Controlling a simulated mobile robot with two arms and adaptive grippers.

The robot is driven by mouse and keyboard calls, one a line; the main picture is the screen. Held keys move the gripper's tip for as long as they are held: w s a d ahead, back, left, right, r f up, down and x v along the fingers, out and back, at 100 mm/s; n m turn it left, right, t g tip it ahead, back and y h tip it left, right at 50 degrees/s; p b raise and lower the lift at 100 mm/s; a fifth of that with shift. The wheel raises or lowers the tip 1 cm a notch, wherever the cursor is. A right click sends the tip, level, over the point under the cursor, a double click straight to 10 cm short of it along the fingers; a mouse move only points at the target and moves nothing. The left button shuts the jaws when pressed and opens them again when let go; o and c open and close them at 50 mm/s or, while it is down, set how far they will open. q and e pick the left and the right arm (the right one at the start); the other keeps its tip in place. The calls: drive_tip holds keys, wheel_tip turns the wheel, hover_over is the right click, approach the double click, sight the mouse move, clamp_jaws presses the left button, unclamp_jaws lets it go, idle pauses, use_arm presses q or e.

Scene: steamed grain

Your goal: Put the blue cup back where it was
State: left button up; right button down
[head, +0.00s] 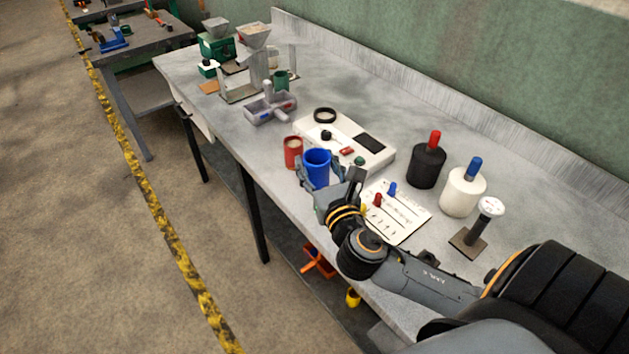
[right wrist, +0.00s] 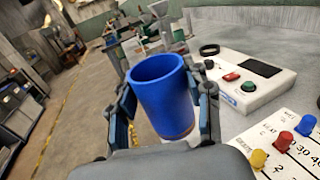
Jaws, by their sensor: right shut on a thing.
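The blue cup (head: 317,167) is held by my right gripper (head: 322,176) near the front edge of the grey table, in the head view. In the right wrist view the blue cup (right wrist: 164,98) is upright with a slight tilt, its open rim toward the camera, between the two fingers of my right gripper (right wrist: 163,110). The fingers are shut on its sides. I cannot tell whether its base touches the table. A red cup (head: 293,152) stands just left of it in the head view. My left gripper is not in view.
A white device (head: 318,130) with a dark screen lies behind the cup. A white board (head: 405,222) with coloured pegs is to the right. Black (head: 428,166) and white (head: 462,192) bottles stand farther right. A grey divided tray (head: 262,113) and a green cup (head: 281,80) are farther left.

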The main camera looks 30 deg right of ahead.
drive_tip(key=w+d+f, duration=0.1)
drive_tip(key=w, duration=0.1)
drive_tip(key=w+d+f, duration=0.1)
drive_tip(key=w, duration=0.1)
drive_tip(key=w+d, duration=0.1)
drive_tip(key=w, duration=0.1)
drive_tip(key=shift+d+f, duration=0.4)
drive_tip(key=w+d+f, duration=0.1)
drive_tip(key=f, duration=0.1)
drive_tip(key=w+d+f+b, duration=0.1)
drive_tip(key=w+f, duration=0.2)
drive_tip(key=f, duration=0.1)
drive_tip(key=shift+w+d+f, duration=0.25)
drive_tip(key=shift+w+d, duration=0.15)
wheel_tip(320, 180, down, 3)
drive_tip(key=shift+r+b, duration=0.2)
drive_tip(key=shift+b, duration=0.45)
drive_tip(key=shift+d+f, duration=0.1)
drive_tip(key=shift+f, duration=0.15)
drive_tip(key=c, duration=0.6)
unclamp_jaws()
drive_tip(key=shift+f, duration=0.1)
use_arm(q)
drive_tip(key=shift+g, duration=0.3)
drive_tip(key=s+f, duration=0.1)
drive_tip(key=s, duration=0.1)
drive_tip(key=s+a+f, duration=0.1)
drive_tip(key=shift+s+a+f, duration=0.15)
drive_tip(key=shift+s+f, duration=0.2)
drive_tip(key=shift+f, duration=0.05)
